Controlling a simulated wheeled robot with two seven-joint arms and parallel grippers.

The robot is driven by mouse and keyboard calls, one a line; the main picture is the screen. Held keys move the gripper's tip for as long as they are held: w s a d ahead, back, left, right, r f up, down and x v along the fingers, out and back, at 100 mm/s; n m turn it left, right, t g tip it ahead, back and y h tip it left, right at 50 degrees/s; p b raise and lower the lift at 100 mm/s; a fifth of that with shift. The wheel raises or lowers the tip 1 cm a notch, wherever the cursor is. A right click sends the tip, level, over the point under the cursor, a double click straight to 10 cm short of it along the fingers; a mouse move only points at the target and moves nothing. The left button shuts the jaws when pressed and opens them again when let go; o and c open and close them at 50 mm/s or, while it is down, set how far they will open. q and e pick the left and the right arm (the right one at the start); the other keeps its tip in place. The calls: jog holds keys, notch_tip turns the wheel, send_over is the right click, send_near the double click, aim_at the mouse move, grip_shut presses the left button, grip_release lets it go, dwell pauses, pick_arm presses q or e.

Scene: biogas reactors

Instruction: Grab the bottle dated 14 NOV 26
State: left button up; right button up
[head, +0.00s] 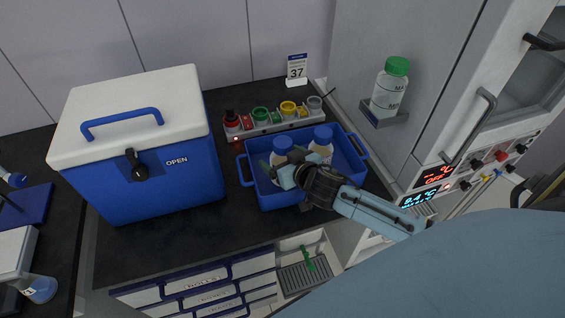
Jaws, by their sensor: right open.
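Two white bottles with blue caps stand in a blue tray on the dark counter. The left bottle (282,146) is partly hidden by my right gripper, and the right bottle (322,143) stands just behind the gripper. No date can be read on either bottle. My right gripper (283,173) is open, over the tray at the left bottle's front. I cannot tell whether its fingers are around the bottle or touching it. A green-capped clear bottle (390,90) with a partly readable label sits on a wall bracket to the right. My left gripper is not in view.
The blue tray (268,202) has raised walls and side handles. A rack (273,127) of coloured pieces and a sign reading 37 (297,69) stand behind it. A blue cooler (160,182) with a white lid stands left. A cabinet (420,70) with displays stands right.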

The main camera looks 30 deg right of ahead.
jog(key=shift+w, duration=0.1)
jog(key=c, duration=1.3)
